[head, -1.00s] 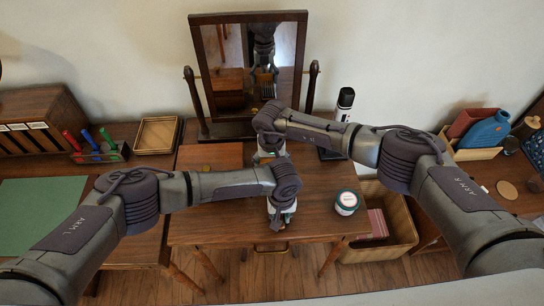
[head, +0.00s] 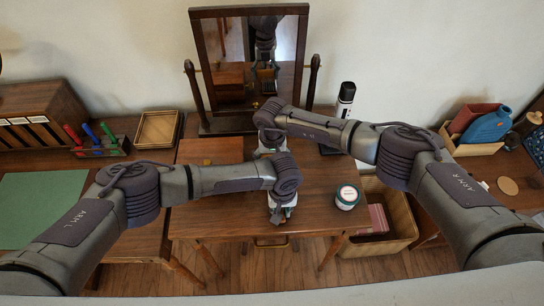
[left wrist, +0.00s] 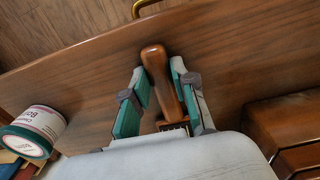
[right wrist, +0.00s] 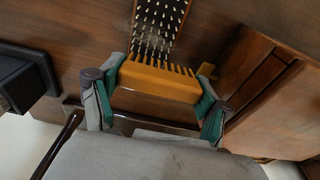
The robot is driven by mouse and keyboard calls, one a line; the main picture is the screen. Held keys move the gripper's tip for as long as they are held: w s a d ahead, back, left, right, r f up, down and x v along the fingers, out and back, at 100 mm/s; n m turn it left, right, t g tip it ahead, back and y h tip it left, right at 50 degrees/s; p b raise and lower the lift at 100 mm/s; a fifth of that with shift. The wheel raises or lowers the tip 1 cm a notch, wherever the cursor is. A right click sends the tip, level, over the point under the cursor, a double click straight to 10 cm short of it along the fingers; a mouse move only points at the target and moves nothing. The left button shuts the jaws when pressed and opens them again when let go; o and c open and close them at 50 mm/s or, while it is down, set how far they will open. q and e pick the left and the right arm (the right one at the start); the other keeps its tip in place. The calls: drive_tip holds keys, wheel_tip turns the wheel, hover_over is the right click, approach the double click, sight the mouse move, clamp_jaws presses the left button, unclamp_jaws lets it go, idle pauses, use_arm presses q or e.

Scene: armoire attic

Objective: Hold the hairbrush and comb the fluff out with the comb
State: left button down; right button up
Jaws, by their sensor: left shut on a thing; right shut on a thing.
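The hairbrush shows its brown wooden handle (left wrist: 162,80) between the teal pads of my left gripper (left wrist: 157,68), which is shut on it. Its bristle head (right wrist: 160,22) shows at the top of the right wrist view, with pale bristle tips and a faint greyish patch, perhaps fluff, near its lower end. My right gripper (right wrist: 158,76) is shut on the orange-yellow comb (right wrist: 157,84). The comb's teeth point towards the bristles and lie close to them; I cannot tell whether they touch. In the head view, my wrists hide brush and comb.
A white tub (head: 347,197) stands on the table (head: 315,220) to the right of my grippers. A wicker basket (head: 400,215) is beside the table. A wooden tray (head: 158,130) sits at the back left.

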drive_tip(key=shift+f, duration=0.8)
